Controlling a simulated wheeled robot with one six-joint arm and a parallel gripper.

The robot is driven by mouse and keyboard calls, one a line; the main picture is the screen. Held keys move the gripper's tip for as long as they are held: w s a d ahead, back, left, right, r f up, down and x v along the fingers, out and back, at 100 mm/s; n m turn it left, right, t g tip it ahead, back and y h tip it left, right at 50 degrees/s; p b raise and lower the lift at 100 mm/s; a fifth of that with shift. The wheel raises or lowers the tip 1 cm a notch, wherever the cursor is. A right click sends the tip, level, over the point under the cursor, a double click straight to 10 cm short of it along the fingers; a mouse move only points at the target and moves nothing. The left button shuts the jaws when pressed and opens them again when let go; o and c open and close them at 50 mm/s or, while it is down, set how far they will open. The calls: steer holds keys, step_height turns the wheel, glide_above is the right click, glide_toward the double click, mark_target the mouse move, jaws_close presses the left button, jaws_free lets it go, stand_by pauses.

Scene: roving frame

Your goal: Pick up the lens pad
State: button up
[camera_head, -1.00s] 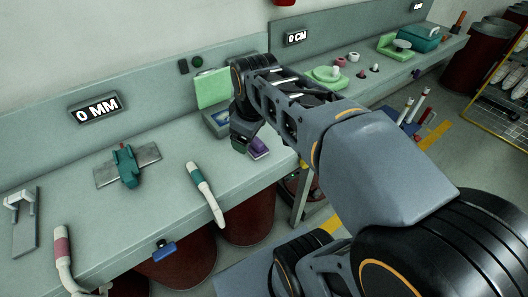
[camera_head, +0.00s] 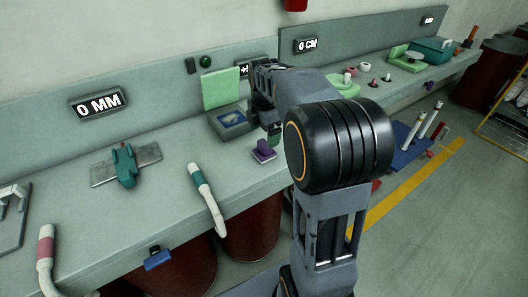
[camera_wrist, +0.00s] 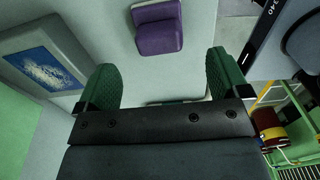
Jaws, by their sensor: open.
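In the head view my gripper (camera_head: 273,132) is just above and beside the pad, partly hidden by my arm.
A grey unit with a blue screen (camera_head: 232,119) and an upright green panel (camera_head: 221,88) stands behind the pad, to the left. A white and teal handle (camera_head: 205,190) lies to the left at the bench edge. Bare bench (camera_head: 120,215) lies further left.

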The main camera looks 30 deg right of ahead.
mark_target(264, 143)
steer(key=shift+f, duration=3.65)
steer(key=c, duration=1)
